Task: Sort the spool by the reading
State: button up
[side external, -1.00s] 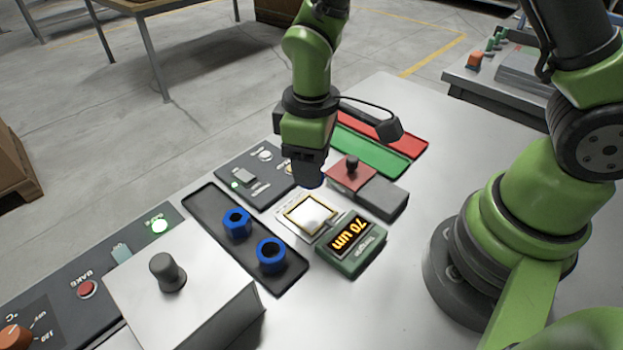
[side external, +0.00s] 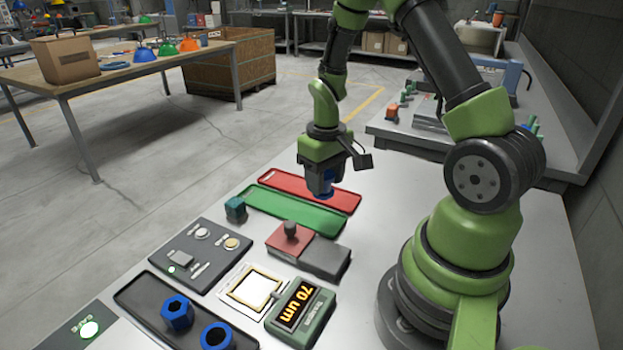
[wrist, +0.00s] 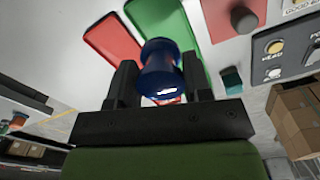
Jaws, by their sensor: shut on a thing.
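My gripper (side external: 322,190) is shut on a blue spool (wrist: 160,70) and holds it upright-looking above the sorting trays. In the side view the spool is mostly hidden by the jaws. The red tray (side external: 330,191) and the green tray (side external: 285,212) lie side by side below; both look empty. In the wrist view the spool overlaps the green tray (wrist: 152,14), with the red tray (wrist: 108,35) to its left. The gauge (side external: 300,304) reads "70 um" beside an empty white pad (side external: 250,290). A black rack (side external: 143,298) holds two blue hexagonal or round pieces (side external: 177,312).
A red and grey block with a knob (side external: 291,231) stands between the trays and gauge. A small teal block (side external: 235,208) sits at the green tray's left end. A switch panel (side external: 190,255) lies left of the pad. My arm's base fills the right.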

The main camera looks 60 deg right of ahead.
jog(key=shift+f, duration=3.05)
jog(key=shift+f, duration=0.55)
jog(key=o, duration=1.1)
jog(key=shift+r, duration=0.1)
notch_tip(320, 180, up, 9)
jog(key=shift+r, duration=0.2)
jog(key=s+a+r+t, duration=0.2)
jog(key=s+a+r, duration=0.1)
jog(key=a+r, duration=0.2)
jog(key=s+a+r+t+y, duration=0.1)
jog(key=s+a+r, duration=0.3)
jog(key=r, duration=0.4)
jog(key=s+a+r+t+y, duration=0.1)
jog(key=s+a+r+t, duration=0.2)
jog(key=a+r+t, duration=0.1)
jog(key=shift+s+a+r, duration=0.15)
jog(key=shift+a+r, duration=0.3)
jog(key=shift+r, duration=0.25)
jog(key=shift+s+a+r, duration=0.1)
jog(key=shift+a+r, duration=0.35)
jog(key=shift+r, duration=0.2)
